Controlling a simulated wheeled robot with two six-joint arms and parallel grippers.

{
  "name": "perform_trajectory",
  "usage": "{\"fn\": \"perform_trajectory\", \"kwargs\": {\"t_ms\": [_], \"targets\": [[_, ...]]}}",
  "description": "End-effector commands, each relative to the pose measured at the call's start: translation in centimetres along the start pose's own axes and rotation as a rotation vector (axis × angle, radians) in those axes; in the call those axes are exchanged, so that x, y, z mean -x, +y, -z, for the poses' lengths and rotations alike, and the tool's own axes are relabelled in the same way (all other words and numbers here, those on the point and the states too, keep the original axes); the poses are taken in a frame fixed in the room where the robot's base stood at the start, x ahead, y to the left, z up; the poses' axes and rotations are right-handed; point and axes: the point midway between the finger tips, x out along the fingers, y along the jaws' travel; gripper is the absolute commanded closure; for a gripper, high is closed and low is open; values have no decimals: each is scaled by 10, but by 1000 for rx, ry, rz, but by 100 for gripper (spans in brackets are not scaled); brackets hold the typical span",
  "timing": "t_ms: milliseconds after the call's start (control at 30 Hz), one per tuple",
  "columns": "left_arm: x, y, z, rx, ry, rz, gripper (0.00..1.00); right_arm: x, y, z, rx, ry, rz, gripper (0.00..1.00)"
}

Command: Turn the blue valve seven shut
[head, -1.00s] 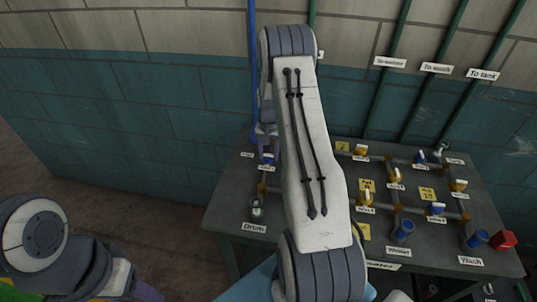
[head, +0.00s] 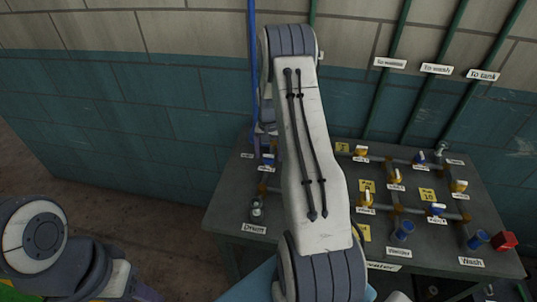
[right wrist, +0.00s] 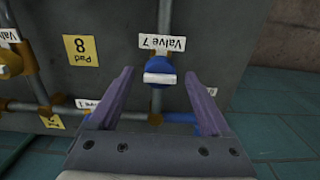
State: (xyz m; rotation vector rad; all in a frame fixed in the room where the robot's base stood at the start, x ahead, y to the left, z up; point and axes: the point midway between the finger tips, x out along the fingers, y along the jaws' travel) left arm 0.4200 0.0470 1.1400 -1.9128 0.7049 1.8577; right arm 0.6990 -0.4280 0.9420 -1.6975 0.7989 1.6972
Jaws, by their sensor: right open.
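Valve 7 (right wrist: 158,68) is a blue valve with a pale bar handle, below its upside-down label (right wrist: 161,43) in the right wrist view. Its bar lies crosswise to the pipe that runs up the picture. In the head view valve 7 (head: 267,160) sits at the bench's left part, partly crowded by my right arm. My right gripper (right wrist: 159,76) is open, with one purple finger on each side of the valve and gaps to both. In the head view the gripper (head: 266,132) is mostly hidden by my arm. My left arm shows at lower left; its fingers are not visible.
The grey bench (head: 225,200) carries several orange and blue valves on pipes. A red block (head: 504,240) and blue cups (head: 403,231) stand on the right. Yellow pad signs (right wrist: 80,50) lie between pipes. A tiled wall (head: 120,110) with upright pipes stands behind.

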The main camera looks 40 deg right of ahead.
Motion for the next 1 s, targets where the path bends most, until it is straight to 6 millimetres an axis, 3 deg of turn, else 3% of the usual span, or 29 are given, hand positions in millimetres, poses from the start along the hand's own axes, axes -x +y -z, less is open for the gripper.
{"fn": "perform_trajectory", "kwargs": {"t_ms": [500, 700, 1000], "targets": [[-22, -2, -1, -1, 0, 0, 50, 88, 0, 1, -1, 3, 1, 19], [-23, -2, -1, -1, 0, 0, 50, 100, 0, 0, -1, 1, 0, 19], [-23, -2, -1, -1, 0, 0, 50, 100, 0, 0, -1, 0, 0, 19]]}}
